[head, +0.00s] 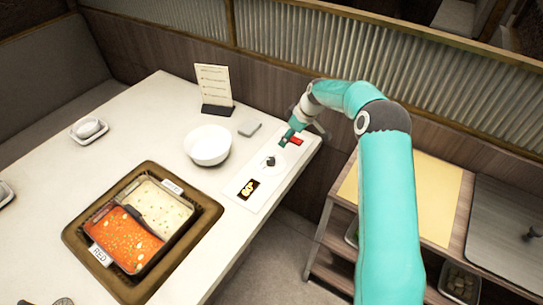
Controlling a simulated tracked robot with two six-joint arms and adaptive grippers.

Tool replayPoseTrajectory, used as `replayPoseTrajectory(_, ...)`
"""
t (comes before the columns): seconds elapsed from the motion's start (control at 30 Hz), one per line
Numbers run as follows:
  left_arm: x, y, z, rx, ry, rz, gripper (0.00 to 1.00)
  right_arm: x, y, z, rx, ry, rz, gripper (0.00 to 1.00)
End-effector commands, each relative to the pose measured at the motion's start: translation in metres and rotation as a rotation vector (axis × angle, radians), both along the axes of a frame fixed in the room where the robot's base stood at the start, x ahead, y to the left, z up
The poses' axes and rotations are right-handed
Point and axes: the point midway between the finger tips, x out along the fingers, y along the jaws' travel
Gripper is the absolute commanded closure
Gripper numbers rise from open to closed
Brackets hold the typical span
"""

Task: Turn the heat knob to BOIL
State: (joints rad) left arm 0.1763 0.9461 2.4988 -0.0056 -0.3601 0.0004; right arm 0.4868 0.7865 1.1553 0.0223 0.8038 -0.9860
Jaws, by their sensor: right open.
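The heat knob (270,161) is a small dark knob on a pale control panel (262,178) at the table's right edge. A black display with lit yellow digits (250,189) is on the panel's near end. A small red part (296,141) shows at the panel's far end. My right gripper (299,136) hangs over that far end, beyond the knob and apart from it. It is open, and I see nothing held in it. The knob's pointer and any BOIL mark are too small to read. My left gripper is out of view.
A two-part pot (182,244) with red and pale broth sits in a brown-rimmed well. A white bowl (208,146), a menu stand (214,88) and a small grey block (249,127) stand near the panel. A shelf cart (453,181) stands right of the table.

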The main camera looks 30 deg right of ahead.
Motion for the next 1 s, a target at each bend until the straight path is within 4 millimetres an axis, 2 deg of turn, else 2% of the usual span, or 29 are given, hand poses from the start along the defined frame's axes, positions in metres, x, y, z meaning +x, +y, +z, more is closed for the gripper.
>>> replayPoseTrajectory(0.27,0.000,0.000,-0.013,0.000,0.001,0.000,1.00,0.014,0.008,-0.043,-0.001,0.002,0.004,0.38)
replayPoseTrajectory(0.7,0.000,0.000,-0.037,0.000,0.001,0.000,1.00,0.046,0.023,-0.128,-0.003,0.000,0.006,0.38)
replayPoseTrajectory(0.83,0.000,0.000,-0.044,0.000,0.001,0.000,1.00,0.053,0.025,-0.143,-0.003,0.000,0.005,0.38)
replayPoseTrajectory(1.0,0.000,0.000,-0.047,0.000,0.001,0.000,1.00,0.057,0.027,-0.151,-0.003,0.000,0.005,0.38)
